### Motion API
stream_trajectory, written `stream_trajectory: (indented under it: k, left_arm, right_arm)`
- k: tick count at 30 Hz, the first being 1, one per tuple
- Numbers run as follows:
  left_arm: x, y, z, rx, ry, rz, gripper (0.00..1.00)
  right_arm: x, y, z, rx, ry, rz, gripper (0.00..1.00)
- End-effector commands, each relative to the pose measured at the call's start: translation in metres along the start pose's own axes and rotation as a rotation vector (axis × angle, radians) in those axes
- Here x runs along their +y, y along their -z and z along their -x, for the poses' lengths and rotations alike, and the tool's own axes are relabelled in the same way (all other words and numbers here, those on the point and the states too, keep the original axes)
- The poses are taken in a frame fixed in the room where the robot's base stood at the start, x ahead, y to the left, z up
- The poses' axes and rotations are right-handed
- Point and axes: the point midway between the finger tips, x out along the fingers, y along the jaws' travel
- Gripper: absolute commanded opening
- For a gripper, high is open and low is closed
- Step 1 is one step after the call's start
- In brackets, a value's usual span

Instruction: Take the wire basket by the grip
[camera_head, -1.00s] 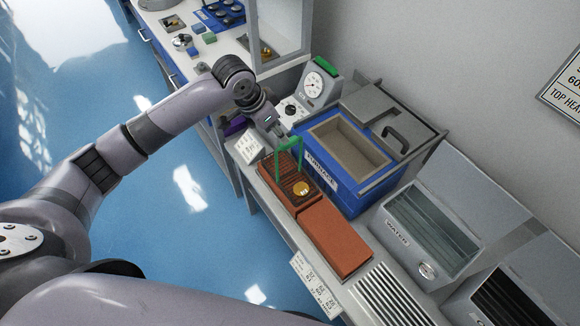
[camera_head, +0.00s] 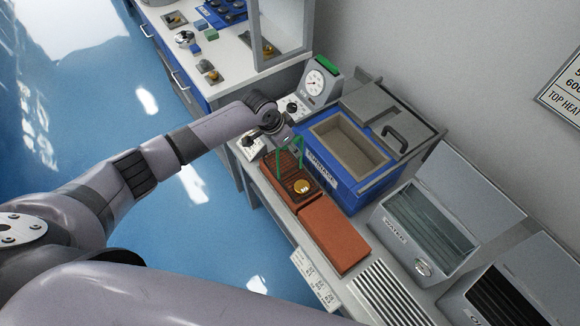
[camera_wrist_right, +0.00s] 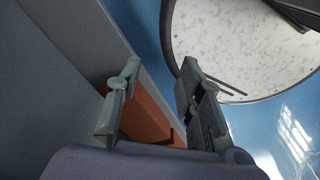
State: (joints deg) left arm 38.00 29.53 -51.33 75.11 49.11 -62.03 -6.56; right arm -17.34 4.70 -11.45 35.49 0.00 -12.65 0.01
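The wire basket (camera_head: 284,180) is dark and sits on the far end of the orange brick slabs, with a round brass piece (camera_head: 303,187) in it. Its green grip (camera_head: 301,151) stands up as an arch over the basket. My left gripper (camera_head: 286,142) is at the top of the grip in the head view, pointing down. Its fingers are too small and covered to tell open from shut, or whether they touch the grip. My right gripper (camera_wrist_right: 160,100) is open and empty in the right wrist view, with an orange surface behind it.
The blue furnace box (camera_head: 350,165) stands close to the right of the basket, with a dial gauge unit (camera_head: 318,85) behind. Nearer are a bare brick slab (camera_head: 334,236), a grate (camera_head: 388,296) and a water tank (camera_head: 425,228). The blue floor at left is clear.

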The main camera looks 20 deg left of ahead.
Motion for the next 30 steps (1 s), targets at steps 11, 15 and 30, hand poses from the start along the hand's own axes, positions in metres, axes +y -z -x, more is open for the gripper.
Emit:
stream_trajectory:
  k: [11, 15, 30]
  left_arm:
    - [-0.0003, 0.0000, 0.0004, 0.000, 0.000, 0.000, 0.25]
    - [-0.0003, -0.0001, 0.0005, 0.000, 0.000, 0.000, 0.16]
    - [-0.0003, -0.0001, 0.0005, 0.000, 0.000, 0.000, 0.00]
  right_arm:
    - [-0.0039, 0.0012, -0.0003, 0.001, 0.005, -0.002, 0.35]
    - [-0.0039, 0.0019, -0.0003, 0.003, 0.005, -0.002, 0.35]
    - [-0.0032, 0.0034, -0.0004, 0.005, 0.004, -0.002, 0.35]
